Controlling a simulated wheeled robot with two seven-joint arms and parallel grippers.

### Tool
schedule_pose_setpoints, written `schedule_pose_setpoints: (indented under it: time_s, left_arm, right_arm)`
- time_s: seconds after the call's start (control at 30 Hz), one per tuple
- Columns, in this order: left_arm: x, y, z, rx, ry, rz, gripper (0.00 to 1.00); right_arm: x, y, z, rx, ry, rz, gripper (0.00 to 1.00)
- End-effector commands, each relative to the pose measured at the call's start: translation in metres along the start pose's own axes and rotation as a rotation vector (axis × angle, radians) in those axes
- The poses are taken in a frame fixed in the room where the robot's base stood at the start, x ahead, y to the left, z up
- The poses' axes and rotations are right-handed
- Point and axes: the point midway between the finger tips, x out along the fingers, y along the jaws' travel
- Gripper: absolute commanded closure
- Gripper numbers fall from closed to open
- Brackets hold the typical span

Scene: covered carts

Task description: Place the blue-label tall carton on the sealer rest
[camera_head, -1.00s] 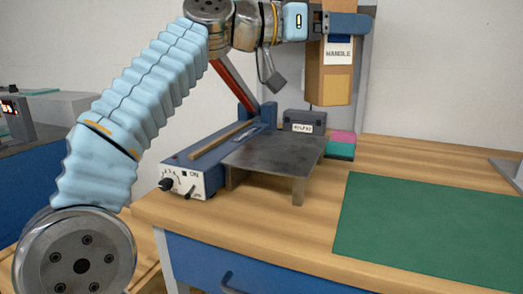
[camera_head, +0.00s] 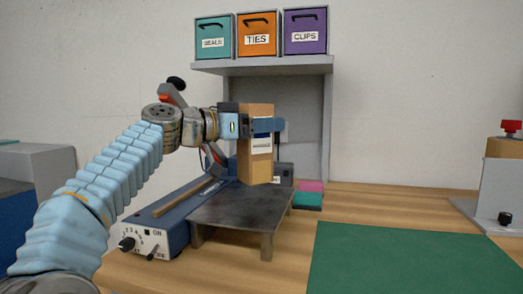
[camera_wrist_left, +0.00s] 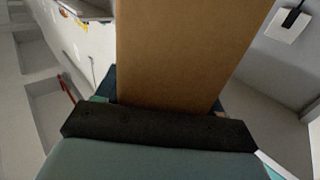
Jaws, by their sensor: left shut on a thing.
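The tall brown carton (camera_head: 257,172) is upright in the head view, with a white label on its front; no blue label can be made out now. My left gripper (camera_head: 260,125) is shut on its upper part. The sealer rest (camera_head: 240,207) is a dark metal platform on short legs beside the blue sealer (camera_head: 165,222). The carton's lower end overlaps the rest's back edge in the picture; I cannot tell whether they touch. In the left wrist view the carton (camera_wrist_left: 185,50) rises beyond the dark gripper pad (camera_wrist_left: 160,128). My right gripper is not in view.
A shelf (camera_head: 275,66) behind holds teal (camera_head: 213,37), orange (camera_head: 257,35) and purple (camera_head: 305,32) bins. A dark box (camera_head: 284,174) and pink and teal blocks (camera_head: 307,199) stand behind the rest. A green mat (camera_head: 410,258) lies clear at right.

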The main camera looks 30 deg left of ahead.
Motion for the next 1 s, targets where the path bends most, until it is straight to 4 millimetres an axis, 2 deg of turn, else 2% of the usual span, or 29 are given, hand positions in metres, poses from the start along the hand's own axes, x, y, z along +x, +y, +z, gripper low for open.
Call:
schedule_pose_setpoints:
  time_s: [0.17,0.3,0.4,0.5,0.97,1.0]
  left_arm:
    - [0.004,-0.008,0.011,-0.002,0.000,-0.001,0.77]
    - [0.011,-0.022,0.030,-0.004,0.000,-0.002,0.77]
    - [0.010,-0.020,0.047,-0.001,0.000,0.000,0.77]
    - [0.010,-0.020,0.056,-0.001,0.001,-0.001,0.77]
    - [0.011,-0.019,0.061,0.001,0.002,0.000,0.77]
    - [0.011,-0.019,0.059,0.000,0.001,0.000,0.26]
  right_arm:
    - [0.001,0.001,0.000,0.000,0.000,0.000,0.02]
    - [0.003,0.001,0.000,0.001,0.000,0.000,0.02]
    - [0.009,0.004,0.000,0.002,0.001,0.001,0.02]
    - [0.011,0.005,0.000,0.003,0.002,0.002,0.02]
    - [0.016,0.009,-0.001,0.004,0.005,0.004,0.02]
    - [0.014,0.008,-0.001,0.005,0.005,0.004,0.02]
